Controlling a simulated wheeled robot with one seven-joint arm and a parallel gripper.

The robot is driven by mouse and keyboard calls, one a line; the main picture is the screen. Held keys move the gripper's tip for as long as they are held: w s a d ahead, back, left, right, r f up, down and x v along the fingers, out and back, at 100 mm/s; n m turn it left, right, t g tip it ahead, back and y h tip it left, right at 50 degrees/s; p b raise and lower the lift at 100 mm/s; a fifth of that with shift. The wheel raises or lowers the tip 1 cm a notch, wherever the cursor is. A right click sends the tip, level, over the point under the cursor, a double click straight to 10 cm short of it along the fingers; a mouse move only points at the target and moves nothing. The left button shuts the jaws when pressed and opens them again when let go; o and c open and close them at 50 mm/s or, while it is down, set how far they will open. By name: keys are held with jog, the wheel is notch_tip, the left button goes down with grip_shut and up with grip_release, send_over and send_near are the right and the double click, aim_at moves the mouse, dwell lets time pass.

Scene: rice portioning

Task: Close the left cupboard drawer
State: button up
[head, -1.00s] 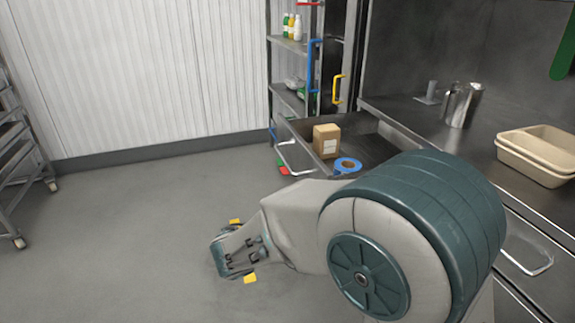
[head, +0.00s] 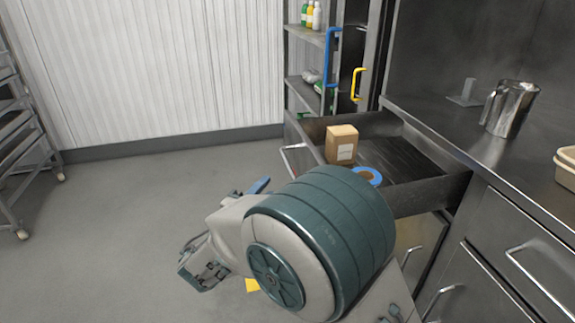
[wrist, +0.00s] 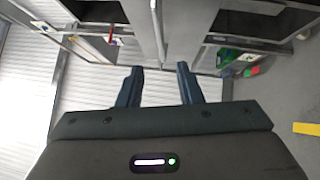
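The left cupboard drawer (head: 425,195) is pulled out from under the steel counter in the head view, with its front and bar handle (head: 291,160) towards the left. A cardboard box (head: 341,145) and a roll of blue tape (head: 368,175) lie in it. In the wrist view my gripper (wrist: 158,70) is open, its two dark blue fingers apart with nothing held between them. In the head view one blue finger (head: 259,186) shows left of the drawer, apart from the handle in the picture; my arm hides the rest.
A metal jug (head: 510,108) and a beige tray (head: 567,168) stand on the counter (head: 450,125). Shelves with bottles (head: 312,16) stand behind the drawer. A wheeled rack (head: 22,150) is at far left.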

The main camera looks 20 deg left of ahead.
aim_at(289, 166)
jog(key=b+x, duration=0.1)
jog(key=x, duration=1)
jog(key=shift+d, duration=0.15)
grip_shut()
